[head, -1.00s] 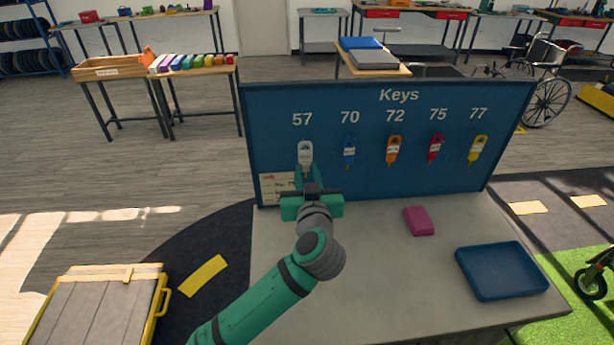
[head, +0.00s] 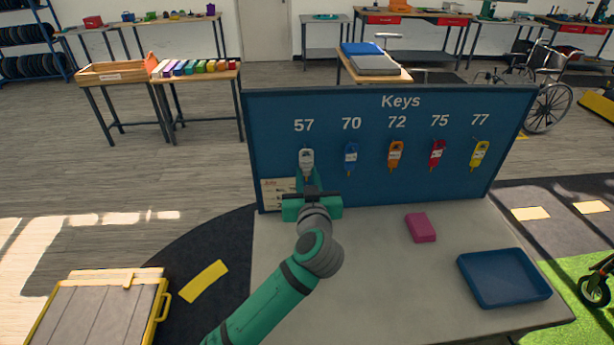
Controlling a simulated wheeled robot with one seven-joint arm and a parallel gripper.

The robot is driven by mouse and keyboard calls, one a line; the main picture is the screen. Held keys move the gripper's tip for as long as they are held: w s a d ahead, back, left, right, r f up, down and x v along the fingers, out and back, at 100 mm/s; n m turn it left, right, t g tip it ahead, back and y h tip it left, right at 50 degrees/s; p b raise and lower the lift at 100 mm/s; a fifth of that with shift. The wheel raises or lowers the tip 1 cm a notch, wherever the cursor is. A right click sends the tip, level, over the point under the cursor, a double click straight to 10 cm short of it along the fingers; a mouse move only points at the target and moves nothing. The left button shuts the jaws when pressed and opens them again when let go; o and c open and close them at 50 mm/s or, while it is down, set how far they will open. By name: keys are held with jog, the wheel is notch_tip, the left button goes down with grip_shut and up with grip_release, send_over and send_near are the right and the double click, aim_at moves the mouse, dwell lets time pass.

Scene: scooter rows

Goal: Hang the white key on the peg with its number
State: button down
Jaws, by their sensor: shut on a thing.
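The white key (head: 307,159) is upright against the blue key board (head: 347,199), right under the number 57. My gripper (head: 309,180) is shut on its lower part, in front of the board. The peg under 57 is hidden, and I cannot tell whether the key's hole is around it. Blue (head: 351,157), orange (head: 395,156), red (head: 437,154) and yellow (head: 479,153) keys hang under 70, 72, 75 and 77. The number on the white key's tag is too small to read.
A pink block (head: 420,228) and a blue tray (head: 503,278) are on the grey table (head: 380,270), right of my arm. A paper note (head: 277,192) is on the board's lower left, partly behind my gripper. The table between arm and tray is mostly clear.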

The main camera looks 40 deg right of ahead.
jog(key=c, duration=1.5)
grip_release()
jog(key=shift+s, duration=0.15)
jog(key=v, duration=1)
jog(key=shift+s+a, duration=0.2)
jog(key=shift+a, duration=0.05)
